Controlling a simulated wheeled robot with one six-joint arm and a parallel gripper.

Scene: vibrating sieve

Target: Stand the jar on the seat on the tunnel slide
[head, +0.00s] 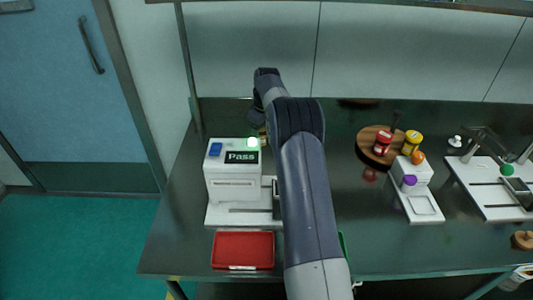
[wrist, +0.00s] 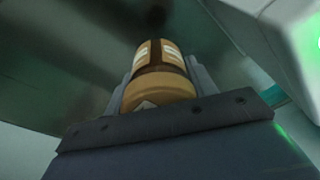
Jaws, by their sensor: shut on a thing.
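My gripper (wrist: 165,78) is shut on a brown jar (wrist: 158,92) with an amber lid and pale label patches, held between the two grey fingers in the wrist view. In the head view my gripper is mostly hidden behind my arm and the white machine; a small yellowish bit of the jar shows at the machine's back right edge. The white machine (head: 217,183) has a screen reading "Pass", a lit green lamp and a blue button. A white slide base (head: 222,214) with a dark slot extends from its front; my arm covers its right part, and I cannot make out the seat.
A red tray (head: 243,250) lies in front of the machine. A wooden turntable (head: 369,148) carries a red-lidded and a yellow-lidded jar. Right of it stand a white dispenser (head: 418,177) and a white fixture (head: 473,174).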

